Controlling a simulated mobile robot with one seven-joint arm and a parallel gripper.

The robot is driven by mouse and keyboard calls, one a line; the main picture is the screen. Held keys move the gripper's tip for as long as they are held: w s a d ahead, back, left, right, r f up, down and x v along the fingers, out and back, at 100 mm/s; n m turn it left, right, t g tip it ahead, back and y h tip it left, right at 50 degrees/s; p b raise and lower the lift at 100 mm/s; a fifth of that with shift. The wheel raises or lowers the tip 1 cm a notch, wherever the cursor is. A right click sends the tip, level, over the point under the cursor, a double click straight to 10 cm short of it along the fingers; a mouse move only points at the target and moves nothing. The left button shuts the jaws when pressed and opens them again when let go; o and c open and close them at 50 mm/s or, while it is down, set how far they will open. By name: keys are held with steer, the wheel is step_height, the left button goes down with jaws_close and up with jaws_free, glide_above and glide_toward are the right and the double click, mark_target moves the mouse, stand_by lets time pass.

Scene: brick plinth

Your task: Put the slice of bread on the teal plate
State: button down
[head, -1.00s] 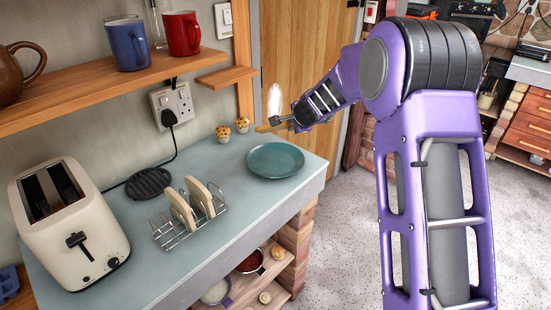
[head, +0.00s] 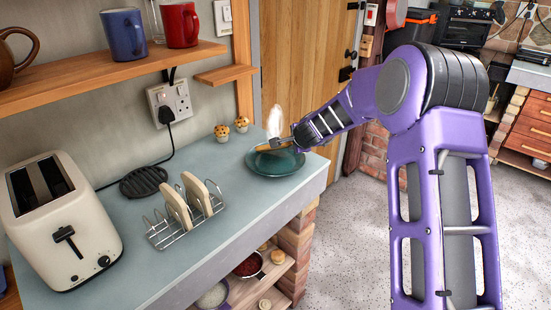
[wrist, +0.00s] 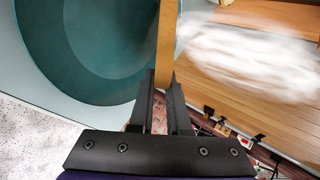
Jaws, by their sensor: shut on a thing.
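My gripper (head: 282,143) is shut on a slice of bread (head: 266,148). In the wrist view the gripper's fingers (wrist: 161,100) pinch the slice (wrist: 165,40), seen edge-on as a tan strip. The teal plate (head: 262,169) lies near the far end of the counter, and the slice is over it in the head view. The plate (wrist: 95,60) fills the upper left of the wrist view, beside the slice. I cannot tell whether the slice touches the plate.
A wire toast rack (head: 172,238) holds two more slices (head: 175,208). A cream toaster (head: 65,220) stands at the left. Two muffins (head: 222,132) sit behind the plate. A shelf (head: 110,83) with mugs overhangs the counter (head: 240,205). A pale blurred patch (head: 274,119) shows near my gripper.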

steer(key=c, duration=1)
jaws_free()
steer(key=shift+c, duration=0.2)
steer(key=shift+b+v, duration=0.3)
steer(key=shift+v, duration=3.75)
